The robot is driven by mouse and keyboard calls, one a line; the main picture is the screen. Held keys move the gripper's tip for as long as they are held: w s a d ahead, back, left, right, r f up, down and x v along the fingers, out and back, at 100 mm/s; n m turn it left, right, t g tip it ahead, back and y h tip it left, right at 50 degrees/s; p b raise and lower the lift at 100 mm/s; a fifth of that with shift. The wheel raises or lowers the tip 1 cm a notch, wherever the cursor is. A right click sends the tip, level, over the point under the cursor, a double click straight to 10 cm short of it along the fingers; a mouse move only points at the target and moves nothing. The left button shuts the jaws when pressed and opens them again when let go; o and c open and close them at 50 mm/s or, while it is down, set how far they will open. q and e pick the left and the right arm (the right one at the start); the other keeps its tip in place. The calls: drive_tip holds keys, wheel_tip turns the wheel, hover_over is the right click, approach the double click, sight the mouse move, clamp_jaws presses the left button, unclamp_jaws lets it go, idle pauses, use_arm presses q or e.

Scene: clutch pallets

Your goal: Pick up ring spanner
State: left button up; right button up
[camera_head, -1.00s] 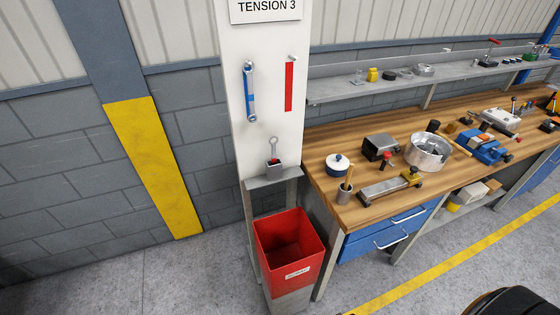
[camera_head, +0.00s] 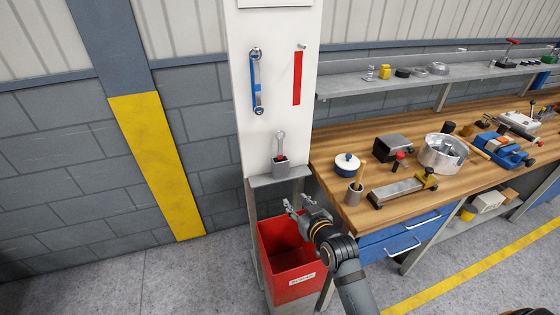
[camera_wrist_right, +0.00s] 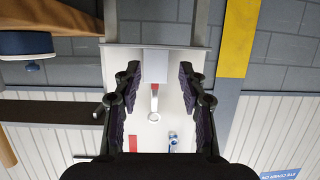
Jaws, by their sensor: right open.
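A metal spanner (camera_head: 257,80) with a ring at its top hangs on the white panel over a blue outline. A second spanner (camera_head: 280,143), with a ringed upper end, stands upright in a small grey holder (camera_head: 281,168) with a red part. I cannot tell for certain which is the ring spanner. My right gripper (camera_head: 298,204) is open and empty, below the holder and over the red bin. In the right wrist view, upside down, the standing spanner (camera_wrist_right: 154,99) shows between the open fingers, farther off. My left gripper is not in view.
The red bin (camera_head: 275,244) stands under the small grey shelf (camera_head: 262,181). A bare red strip (camera_head: 297,78) is on the panel. To the right, a wooden workbench (camera_head: 340,207) carries a pot, a mallet-like handle in a cup and several tools. The wall at left is clear.

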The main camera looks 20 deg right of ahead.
sight(281, 153)
drive_tip(key=w+r+t, duration=0.4)
drive_tip(key=r, duration=0.3)
drive_tip(key=shift+m, duration=0.3)
drive_tip(key=w+p, duration=0.1)
drive_tip(key=w, duration=0.4)
drive_tip(key=w+p, duration=0.1)
drive_tip(key=w, duration=0.3)
drive_tip(key=shift+w+a+r+p, duration=0.15)
drive_tip(key=shift+w+a+p, duration=0.05)
drive_tip(key=shift+w+p, duration=0.2)
drive_tip(key=shift+w, duration=0.45)
drive_tip(key=shift+s, duration=0.15)
drive_tip(key=shift+c, duration=0.7)
clamp_jaws()
